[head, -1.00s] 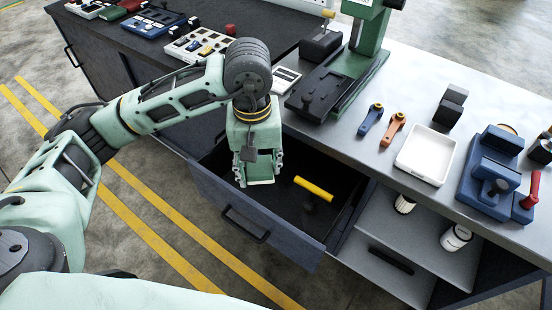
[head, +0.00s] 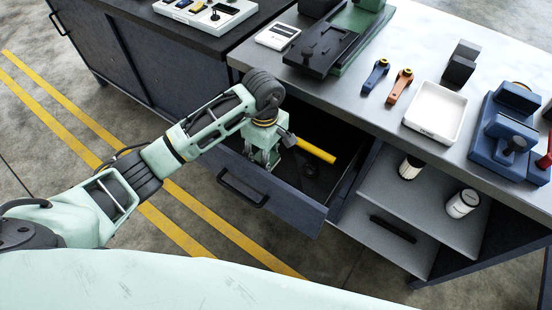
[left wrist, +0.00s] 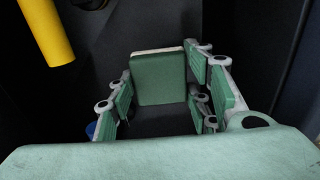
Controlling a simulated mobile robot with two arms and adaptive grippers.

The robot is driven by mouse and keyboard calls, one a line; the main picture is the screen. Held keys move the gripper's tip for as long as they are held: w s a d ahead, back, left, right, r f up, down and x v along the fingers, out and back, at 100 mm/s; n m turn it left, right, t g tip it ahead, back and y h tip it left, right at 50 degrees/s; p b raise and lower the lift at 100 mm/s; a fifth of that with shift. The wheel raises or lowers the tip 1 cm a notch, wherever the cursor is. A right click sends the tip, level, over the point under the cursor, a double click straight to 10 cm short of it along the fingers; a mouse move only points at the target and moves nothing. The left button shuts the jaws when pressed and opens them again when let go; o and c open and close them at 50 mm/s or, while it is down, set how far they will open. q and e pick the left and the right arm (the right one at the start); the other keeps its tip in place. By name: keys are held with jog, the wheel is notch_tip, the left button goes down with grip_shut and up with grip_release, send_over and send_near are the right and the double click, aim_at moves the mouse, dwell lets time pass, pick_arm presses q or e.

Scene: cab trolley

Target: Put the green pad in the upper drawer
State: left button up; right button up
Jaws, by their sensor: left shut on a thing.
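The upper drawer (head: 290,211) is pulled out from the workbench. My left gripper (head: 264,160) reaches down into it, near its left side. In the left wrist view the green pad (left wrist: 160,77), with a pale edge along its top, sits between the two fingers, and the gripper is shut on it. The pad cannot be made out in the head view, where the gripper hides it. I cannot tell whether the pad touches the drawer floor. My right gripper is out of view.
A yellow-handled tool (head: 315,151) lies in the drawer beside the gripper; its handle also shows in the left wrist view (left wrist: 47,32). A white tray (head: 436,116) and a blue vise (head: 508,130) stand on the bench. Open shelves (head: 410,205) hold white cylindrical items.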

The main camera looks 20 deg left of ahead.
pick_arm(q)
jog(key=shift+f, duration=3.3)
jog(key=shift+f, duration=0.1)
jog(key=shift+f, duration=0.15)
jog(key=o, duration=1.1)
jog(key=shift+o, duration=0.2)
jog(key=shift+w+r, duration=0.15)
jog(key=shift+r, duration=0.55)
notch_tip(320, 180, up, 11)
jog(key=shift+r+b, duration=0.1)
jog(key=shift+b, duration=0.3)
